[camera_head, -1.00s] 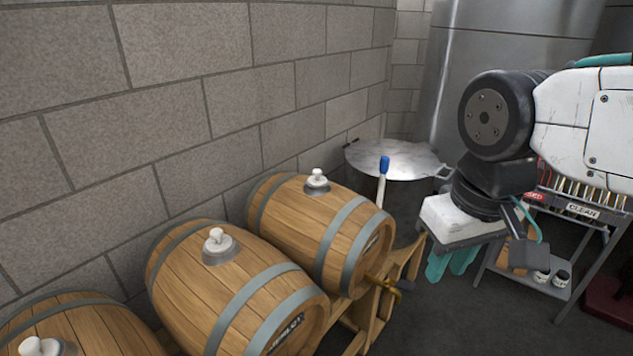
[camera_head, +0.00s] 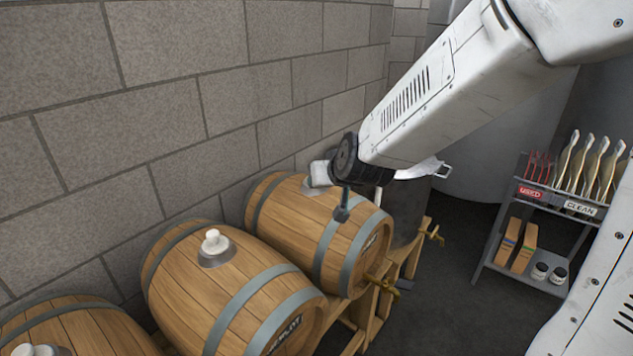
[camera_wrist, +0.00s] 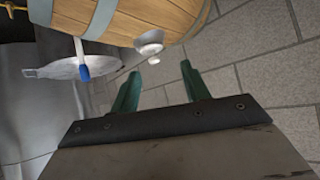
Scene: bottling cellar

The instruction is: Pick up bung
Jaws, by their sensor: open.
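Three wooden barrels lie along the wall, each with a pale bung in a grey collar on top. In the head view, my gripper is over the far barrel (camera_head: 300,225) and hides its bung; part of the collar shows. In the wrist view, that bung (camera_wrist: 152,50) sticks out of its collar (camera_wrist: 149,37). My gripper (camera_wrist: 160,69) has its two green fingers apart and empty, with the bung beyond the tips, roughly in line with the gap. The middle barrel's bung (camera_head: 213,238) and the near barrel's bung (camera_head: 36,350) sit in their collars.
A block wall (camera_head: 165,100) runs close behind the barrels. Dark floor between is clear.

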